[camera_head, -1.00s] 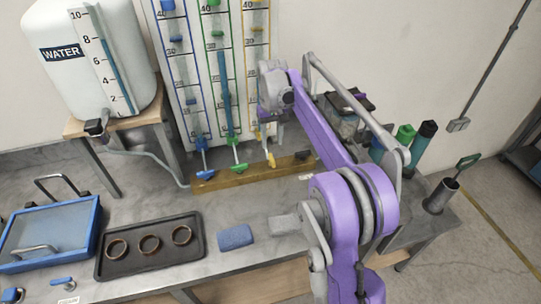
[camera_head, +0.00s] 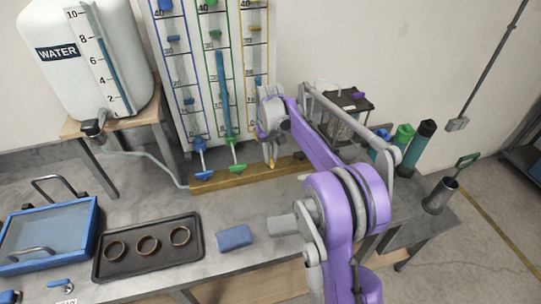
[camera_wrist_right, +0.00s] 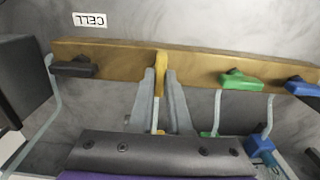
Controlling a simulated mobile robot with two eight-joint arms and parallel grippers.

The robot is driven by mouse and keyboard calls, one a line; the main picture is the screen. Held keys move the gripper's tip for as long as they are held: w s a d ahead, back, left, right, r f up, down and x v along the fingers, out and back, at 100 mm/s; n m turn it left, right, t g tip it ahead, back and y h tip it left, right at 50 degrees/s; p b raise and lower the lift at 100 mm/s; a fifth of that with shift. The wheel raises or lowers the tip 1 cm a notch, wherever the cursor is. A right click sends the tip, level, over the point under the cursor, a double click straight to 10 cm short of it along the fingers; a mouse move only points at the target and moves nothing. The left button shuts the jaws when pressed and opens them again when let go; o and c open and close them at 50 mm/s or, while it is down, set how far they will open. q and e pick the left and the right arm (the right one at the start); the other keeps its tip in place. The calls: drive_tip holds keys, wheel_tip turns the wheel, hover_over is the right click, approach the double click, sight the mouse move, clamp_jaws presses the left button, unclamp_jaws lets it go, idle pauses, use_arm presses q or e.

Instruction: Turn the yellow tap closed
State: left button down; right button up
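The yellow tap (camera_head: 272,164) is on the wooden rail at the foot of the yellow-outlined gauge column. In the right wrist view its handle (camera_wrist_right: 159,76) stands between the two grey fingers of my right gripper (camera_wrist_right: 161,88). The fingers straddle the handle closely, and a narrow gap seems to show beside it. In the head view my right gripper (camera_head: 269,150) reaches down over the tap and partly hides it. My left gripper is not in view.
A green tap (camera_head: 237,168) and a blue tap (camera_head: 203,174) sit left of it on the wooden rail (camera_head: 222,180). A black tap (camera_wrist_right: 74,68) is on its other side.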

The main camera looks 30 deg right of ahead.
clamp_jaws()
drive_tip(key=shift+m, duration=0.3)
drive_tip(key=m, duration=0.8)
drive_tip(key=shift+m, duration=0.4)
drive_tip(key=m, duration=0.4)
drive_tip(key=shift+m+b, duration=0.3)
drive_tip(key=shift+m, duration=2)
drive_tip(key=o, duration=0.6)
unclamp_jaws()
